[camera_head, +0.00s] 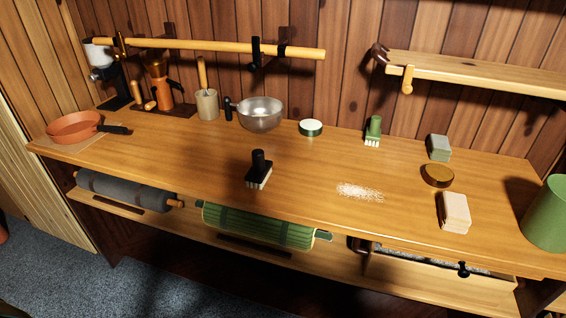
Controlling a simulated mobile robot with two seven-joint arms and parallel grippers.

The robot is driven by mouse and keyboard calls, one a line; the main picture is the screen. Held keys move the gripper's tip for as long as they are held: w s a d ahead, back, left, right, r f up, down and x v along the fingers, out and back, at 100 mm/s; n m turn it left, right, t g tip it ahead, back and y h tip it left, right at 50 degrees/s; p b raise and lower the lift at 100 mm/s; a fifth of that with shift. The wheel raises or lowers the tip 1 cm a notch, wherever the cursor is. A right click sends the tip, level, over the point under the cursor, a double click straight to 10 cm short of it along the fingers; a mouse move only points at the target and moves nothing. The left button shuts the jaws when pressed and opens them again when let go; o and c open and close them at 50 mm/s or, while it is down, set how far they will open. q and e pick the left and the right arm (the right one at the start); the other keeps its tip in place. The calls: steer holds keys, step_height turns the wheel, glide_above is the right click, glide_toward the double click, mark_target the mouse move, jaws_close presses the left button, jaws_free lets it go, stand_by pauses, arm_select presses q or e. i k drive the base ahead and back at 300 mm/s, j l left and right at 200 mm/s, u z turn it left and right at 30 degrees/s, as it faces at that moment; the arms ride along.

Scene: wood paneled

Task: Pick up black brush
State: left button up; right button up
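The black brush (258,169) stands upright on the wooden counter near its front edge, left of a patch of white powder. It has a black handle and block with pale bristles facing down. A second brush, green (373,131), stands farther back to the right, also with pale bristles down. Neither of my grippers shows in the head view.
The counter (190,160) is clear around the black brush. White powder (360,191) lies to its right, with a cream block (454,212) beyond. A metal bowl (260,113) hangs or stands behind it. A wooden rail (220,47) runs above the back. Rolled mats (258,227) lie below the front edge.

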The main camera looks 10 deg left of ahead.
mark_target(258, 175)
steer(key=i+j+z, duration=0.1)
steer(key=j+z, duration=0.7)
steer(key=j, duration=0.15)
